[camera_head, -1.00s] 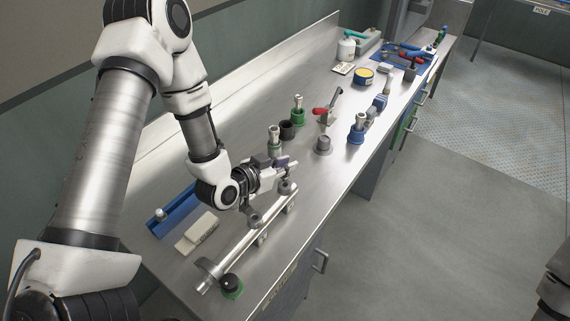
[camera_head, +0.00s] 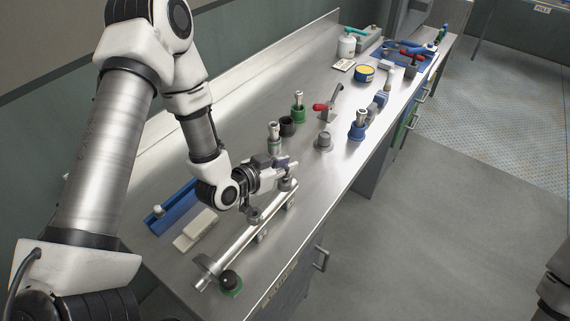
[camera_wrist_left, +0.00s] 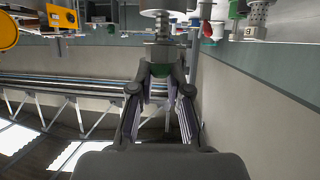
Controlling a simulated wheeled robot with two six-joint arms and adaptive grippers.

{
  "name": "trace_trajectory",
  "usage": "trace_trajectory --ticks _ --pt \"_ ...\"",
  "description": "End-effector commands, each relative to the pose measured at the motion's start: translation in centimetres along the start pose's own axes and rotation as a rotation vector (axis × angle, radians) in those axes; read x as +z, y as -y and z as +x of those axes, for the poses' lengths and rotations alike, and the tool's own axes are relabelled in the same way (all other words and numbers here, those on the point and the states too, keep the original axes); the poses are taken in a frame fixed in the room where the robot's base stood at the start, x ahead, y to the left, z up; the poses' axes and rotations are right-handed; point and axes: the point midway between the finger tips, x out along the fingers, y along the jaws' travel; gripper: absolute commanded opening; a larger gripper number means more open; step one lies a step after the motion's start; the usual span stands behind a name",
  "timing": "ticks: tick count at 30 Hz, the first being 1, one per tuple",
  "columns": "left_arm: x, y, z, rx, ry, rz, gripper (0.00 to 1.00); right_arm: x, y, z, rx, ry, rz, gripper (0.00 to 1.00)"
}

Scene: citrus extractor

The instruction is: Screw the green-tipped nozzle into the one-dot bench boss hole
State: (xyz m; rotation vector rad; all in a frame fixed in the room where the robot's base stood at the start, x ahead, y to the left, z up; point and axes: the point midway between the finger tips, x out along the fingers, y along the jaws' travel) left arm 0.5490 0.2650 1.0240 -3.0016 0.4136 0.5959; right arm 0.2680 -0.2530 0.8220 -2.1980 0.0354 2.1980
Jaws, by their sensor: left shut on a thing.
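My left gripper (camera_head: 288,165) is above the right end of a metal bar in the head view. In the left wrist view the fingers (camera_wrist_left: 158,68) are shut on a metal nozzle (camera_wrist_left: 162,46). Below the gripper in the head view is a round grey boss (camera_head: 288,184) on the bar. Another grey boss (camera_head: 324,141) stands on the bench further right. No dot marks are readable. My right gripper is out of view.
A red-handled clamp (camera_head: 326,106), a cream block (camera_head: 195,230), a blue rail (camera_head: 170,208) and a green-ringed black knob (camera_head: 230,282) are nearby. The bench's front edge is close.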

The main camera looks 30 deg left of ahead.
Motion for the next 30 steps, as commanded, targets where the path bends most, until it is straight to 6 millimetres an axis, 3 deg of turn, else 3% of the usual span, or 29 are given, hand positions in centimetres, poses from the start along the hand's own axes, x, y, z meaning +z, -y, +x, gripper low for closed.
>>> trace_trajectory --ticks 8,30 --pt "-1.17 0.01 -0.48 0.0 0.0 0.0 0.0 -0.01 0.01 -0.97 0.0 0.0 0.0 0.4" --pt "-1.12 0.0 -0.51 0.0 0.0 0.0 0.0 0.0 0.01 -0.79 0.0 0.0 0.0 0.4"
